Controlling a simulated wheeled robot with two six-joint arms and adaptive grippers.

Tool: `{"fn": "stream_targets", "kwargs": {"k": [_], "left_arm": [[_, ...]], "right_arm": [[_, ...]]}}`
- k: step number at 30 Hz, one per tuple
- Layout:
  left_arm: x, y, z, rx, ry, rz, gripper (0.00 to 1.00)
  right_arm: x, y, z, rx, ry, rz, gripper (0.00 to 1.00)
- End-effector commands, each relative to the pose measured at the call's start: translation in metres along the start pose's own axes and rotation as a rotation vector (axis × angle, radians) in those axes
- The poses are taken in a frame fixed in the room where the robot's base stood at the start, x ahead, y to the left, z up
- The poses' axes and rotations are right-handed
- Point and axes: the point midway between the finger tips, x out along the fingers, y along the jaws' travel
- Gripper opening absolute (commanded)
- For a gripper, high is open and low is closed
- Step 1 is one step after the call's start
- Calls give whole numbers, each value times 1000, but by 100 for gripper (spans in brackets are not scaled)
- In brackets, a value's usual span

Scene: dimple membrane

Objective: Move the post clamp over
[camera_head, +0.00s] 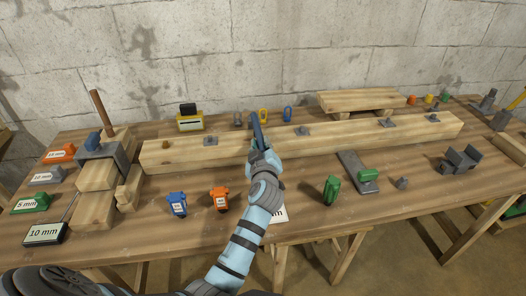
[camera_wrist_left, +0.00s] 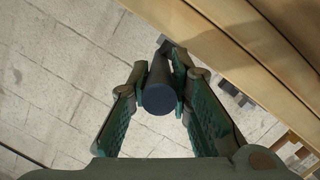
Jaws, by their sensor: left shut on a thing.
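My left gripper (camera_head: 258,132) is over the middle of the long wooden beam (camera_head: 350,137). In the left wrist view, my left gripper (camera_wrist_left: 158,95) has its two green-padded fingers on either side of a dark cylindrical piece (camera_wrist_left: 159,96) and is shut on it. The round end of the piece faces the camera, and its far part is mostly hidden. I cannot tell whether this piece is the post clamp. My left arm hides part of the beam and the table in the head view. My right gripper is not in view.
Blue (camera_head: 177,204), orange (camera_head: 219,198) and green (camera_head: 332,190) small devices stand in front of the beam. A stack of wooden blocks (camera_head: 97,176) is at left, with labelled gauges beside it. A raised board (camera_head: 360,99) stands behind.

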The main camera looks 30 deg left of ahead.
Motion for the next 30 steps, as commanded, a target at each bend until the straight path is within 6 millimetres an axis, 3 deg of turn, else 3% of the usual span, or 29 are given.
{"fn": "stream_targets", "kwargs": {"k": [10, 11, 15, 24, 30], "left_arm": [[0, -1, 0, 3, 0, -2, 0], [0, -1, 0, 3, 0, -2, 20], [0, 0, 0, 3, 0, -2, 39], [0, 2, -2, 2, 1, 0, 39], [-6, 24, -33, -3, 4, 3, 39]], "right_arm": [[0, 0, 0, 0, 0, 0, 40], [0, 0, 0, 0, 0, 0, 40], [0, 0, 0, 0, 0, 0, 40], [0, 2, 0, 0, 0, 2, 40], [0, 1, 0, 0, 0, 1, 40]]}}
